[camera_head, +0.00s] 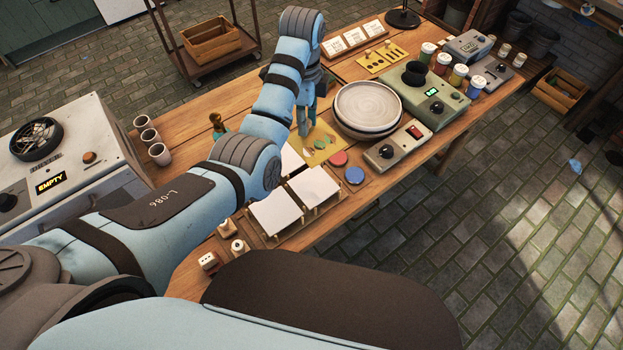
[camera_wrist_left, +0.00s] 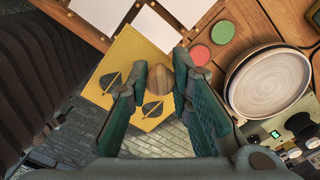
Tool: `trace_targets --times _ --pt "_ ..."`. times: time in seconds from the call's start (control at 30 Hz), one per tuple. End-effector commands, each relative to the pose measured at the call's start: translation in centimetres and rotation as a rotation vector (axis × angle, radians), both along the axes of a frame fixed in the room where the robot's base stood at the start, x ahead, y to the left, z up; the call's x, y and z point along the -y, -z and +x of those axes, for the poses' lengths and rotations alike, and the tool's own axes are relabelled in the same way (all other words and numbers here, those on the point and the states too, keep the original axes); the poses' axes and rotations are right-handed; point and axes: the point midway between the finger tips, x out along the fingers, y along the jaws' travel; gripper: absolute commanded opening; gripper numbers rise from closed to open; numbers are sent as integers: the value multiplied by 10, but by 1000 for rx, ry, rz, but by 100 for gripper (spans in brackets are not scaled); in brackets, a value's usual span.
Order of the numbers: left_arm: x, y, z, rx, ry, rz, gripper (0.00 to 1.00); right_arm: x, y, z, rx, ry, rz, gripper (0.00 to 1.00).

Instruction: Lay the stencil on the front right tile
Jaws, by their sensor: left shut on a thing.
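The stencil is a thin yellow sheet (camera_head: 317,152) with leaf-shaped cut-outs; it also shows in the left wrist view (camera_wrist_left: 128,52). My left gripper (camera_head: 304,128) is shut on the round wooden knob (camera_wrist_left: 180,80) of the stencil, with its fingers (camera_wrist_left: 178,92) on both sides. The gap between stencil and table cannot be told. The front right tile (camera_head: 314,186) is white and bare, on a low wooden support, just below the stencil in the head view. More white tiles (camera_head: 280,211) stand beside it, one partly hidden by my arm. My right gripper is not in view.
Coloured discs (camera_head: 338,158) lie right of the stencil. Stacked round plates (camera_head: 368,103) and a grey control box (camera_head: 395,145) stand farther right. Cups (camera_head: 159,154) and a kiln-like box (camera_head: 72,165) are at left.

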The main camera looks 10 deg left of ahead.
Motion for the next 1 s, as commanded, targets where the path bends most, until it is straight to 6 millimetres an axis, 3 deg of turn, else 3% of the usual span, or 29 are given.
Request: trace_targets --times 0.03,0.13,0.3,0.4,0.7,1.0 --pt "0 24 0 -2 5 0 0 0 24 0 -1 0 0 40" --pt "0 61 -1 -6 4 1 0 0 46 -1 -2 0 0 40" --pt "0 120 -2 -6 3 0 0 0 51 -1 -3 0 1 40" --pt "0 144 -1 -4 2 0 0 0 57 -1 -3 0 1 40" --pt "0 196 -1 -2 0 -1 0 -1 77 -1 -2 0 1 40" --pt "0 197 -1 -1 0 -1 0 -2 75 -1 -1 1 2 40"
